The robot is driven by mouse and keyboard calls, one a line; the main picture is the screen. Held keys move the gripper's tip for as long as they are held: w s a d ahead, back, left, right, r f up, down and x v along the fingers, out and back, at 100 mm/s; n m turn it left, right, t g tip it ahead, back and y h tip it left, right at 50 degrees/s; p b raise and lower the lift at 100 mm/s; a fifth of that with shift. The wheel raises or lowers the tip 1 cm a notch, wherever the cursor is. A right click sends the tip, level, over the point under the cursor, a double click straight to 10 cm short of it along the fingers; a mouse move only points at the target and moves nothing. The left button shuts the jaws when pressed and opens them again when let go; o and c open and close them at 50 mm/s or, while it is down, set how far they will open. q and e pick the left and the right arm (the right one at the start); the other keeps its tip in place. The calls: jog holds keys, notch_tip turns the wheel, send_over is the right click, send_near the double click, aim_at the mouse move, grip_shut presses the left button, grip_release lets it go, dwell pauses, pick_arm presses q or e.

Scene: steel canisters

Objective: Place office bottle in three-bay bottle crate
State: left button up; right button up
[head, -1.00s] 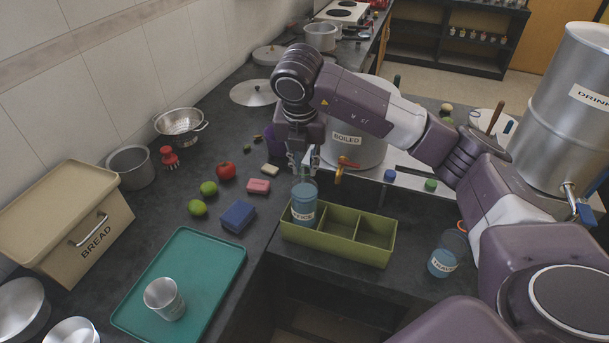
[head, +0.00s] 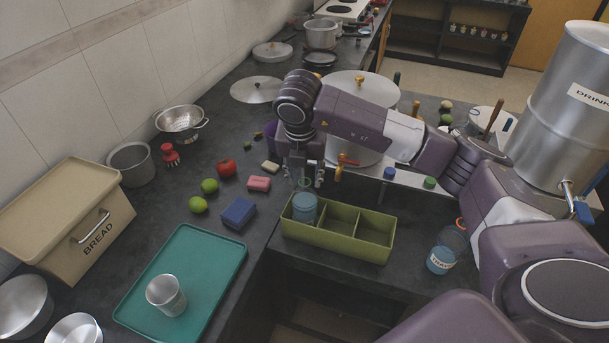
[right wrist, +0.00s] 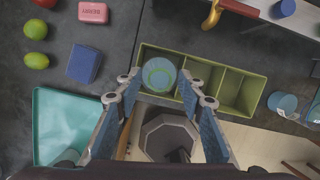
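The green three-bay bottle crate (head: 335,244) stands at the counter's front edge; the right wrist view also shows it (right wrist: 258,93). The blue office bottle (head: 304,208) sits in its left bay, with its lower part and label hidden by the crate wall. In the right wrist view the bottle (right wrist: 159,75) appears from above as a round top inside that bay. The middle and right bays are empty. My right gripper (head: 305,180) is above the bottle, pointing down, its fingers spread apart and holding nothing. My left gripper is not in view.
A second blue bottle (head: 441,260) stands right of the crate. A large steel vessel with a tap (head: 339,173) is just behind the gripper. A blue sponge (head: 238,213), limes, and a teal tray (head: 215,277) with a metal cup lie to the left.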

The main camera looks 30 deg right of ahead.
jog(key=shift+r, duration=0.1)
jog(key=v, duration=1.2)
jog(key=shift+b, duration=0.4)
jog(key=shift+a, duration=0.15)
